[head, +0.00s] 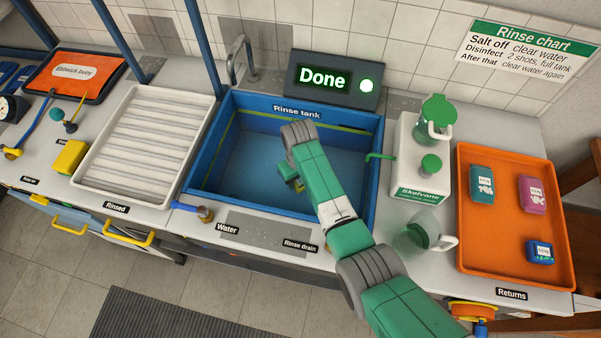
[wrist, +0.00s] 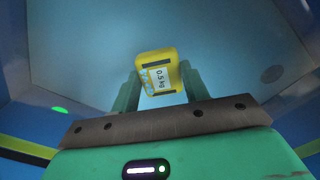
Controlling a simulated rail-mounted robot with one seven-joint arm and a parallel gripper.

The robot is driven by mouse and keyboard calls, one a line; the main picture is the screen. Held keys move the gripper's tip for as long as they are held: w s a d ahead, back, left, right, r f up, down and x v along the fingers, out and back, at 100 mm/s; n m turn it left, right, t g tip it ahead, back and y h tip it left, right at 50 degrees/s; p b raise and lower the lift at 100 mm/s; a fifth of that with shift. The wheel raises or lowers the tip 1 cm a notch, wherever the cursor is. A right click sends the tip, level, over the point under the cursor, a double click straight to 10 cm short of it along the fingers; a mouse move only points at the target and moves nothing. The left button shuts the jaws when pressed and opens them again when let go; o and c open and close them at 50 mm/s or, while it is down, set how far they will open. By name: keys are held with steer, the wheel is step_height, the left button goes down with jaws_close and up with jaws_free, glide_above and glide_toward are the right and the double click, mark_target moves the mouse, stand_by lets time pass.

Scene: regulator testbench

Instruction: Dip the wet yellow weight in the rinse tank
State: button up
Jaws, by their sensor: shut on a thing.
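The yellow weight (wrist: 160,78), labelled 0.5 kg, sits between the two green fingers of my gripper (wrist: 160,90) in the wrist view. My gripper is shut on it. In the head view my arm reaches down inside the blue rinse tank (head: 206,142), with only a small yellow bit of the weight (head: 299,187) showing by the fingers. The tank's inside looks blue, and I cannot tell exactly how the weight stands to the water surface.
A display (head: 335,80) behind the tank reads "Done" with a lit green light. A white ribbed Rinsed tray (head: 150,140) is left of the tank. A Skelvane dispenser (head: 420,165), a clear jug (head: 415,236) and an orange Returns tray (head: 510,262) stand right.

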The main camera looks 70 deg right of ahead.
mark_target(297, 191)
steer(key=shift+s+a+r+p, duration=0.1)
steer(key=shift+a+p, duration=0.7)
steer(key=shift+s+a+r+p, duration=0.1)
steer(key=shift+a+p, duration=0.7)
steer(key=shift+a+f, duration=0.15)
steer(key=shift+a, duration=0.1)
steer(key=shift+d, duration=0.1)
steer(key=shift+d+f+b, duration=0.1)
steer(key=shift+d+b, duration=0.3)
steer(key=shift+w+d+b, duration=0.15)
steer(key=shift+d+b, duration=0.4)
steer(key=shift+d, duration=0.2)
step_height(297, 191, up, 22)
steer(key=p, duration=1.9)
